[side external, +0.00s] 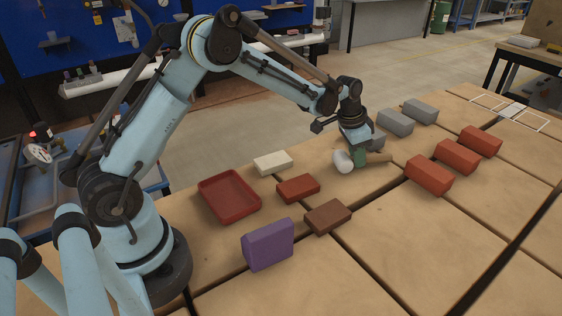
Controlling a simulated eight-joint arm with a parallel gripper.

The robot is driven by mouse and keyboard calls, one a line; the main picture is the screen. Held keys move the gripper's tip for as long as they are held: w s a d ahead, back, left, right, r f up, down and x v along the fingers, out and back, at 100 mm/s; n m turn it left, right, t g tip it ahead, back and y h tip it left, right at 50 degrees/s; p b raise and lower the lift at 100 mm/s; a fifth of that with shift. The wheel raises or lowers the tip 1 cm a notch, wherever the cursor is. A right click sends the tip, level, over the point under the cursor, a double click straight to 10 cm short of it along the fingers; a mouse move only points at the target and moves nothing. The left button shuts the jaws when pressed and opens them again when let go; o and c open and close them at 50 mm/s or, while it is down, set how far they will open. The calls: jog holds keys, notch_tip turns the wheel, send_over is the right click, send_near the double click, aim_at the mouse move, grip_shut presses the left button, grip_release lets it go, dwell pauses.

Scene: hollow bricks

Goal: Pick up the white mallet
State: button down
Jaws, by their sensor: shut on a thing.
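The white mallet (343,161) has a pale rounded head and a tan handle (379,157) that points right. It lies at or just above the wooden table (300,265), and I cannot tell whether it touches the surface. My gripper (359,156) is over it from above, shut on the mallet near where the head meets the handle. The fingers are small in this view and partly hidden, and a green part shows between the head and the handle.
Red bricks (428,175) stand to the right of the mallet and grey bricks (395,122) behind it. A cream brick (273,163), a red brick (298,188), a brown brick (327,216), a purple block (267,244) and a red tray (229,196) lie to the left.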

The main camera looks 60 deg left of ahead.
jog(key=r, duration=0.4)
jog(key=shift+s+d, duration=0.1)
jog(key=shift+d, duration=0.15)
jog(key=s+d+r, duration=0.5)
jog(key=d+r, duration=0.1)
jog(key=d, duration=0.3)
jog(key=s+d+m+t+h, duration=0.1)
jog(key=s+m+h, duration=0.15)
jog(key=s, duration=0.25)
jog(key=s+d+m+h, duration=0.1)
jog(key=s+d+m, duration=0.15)
jog(key=s, duration=0.35)
jog(key=shift+m, duration=0.3)
jog(key=shift+w+a+f, duration=0.1)
jog(key=shift+a+f, duration=0.05)
jog(key=shift+f, duration=1.35)
jog(key=shift+a+f, duration=0.15)
jog(key=shift+f, duration=1.35)
jog(key=shift+f, duration=0.45)
notch_tip(320, 180, up, 7)
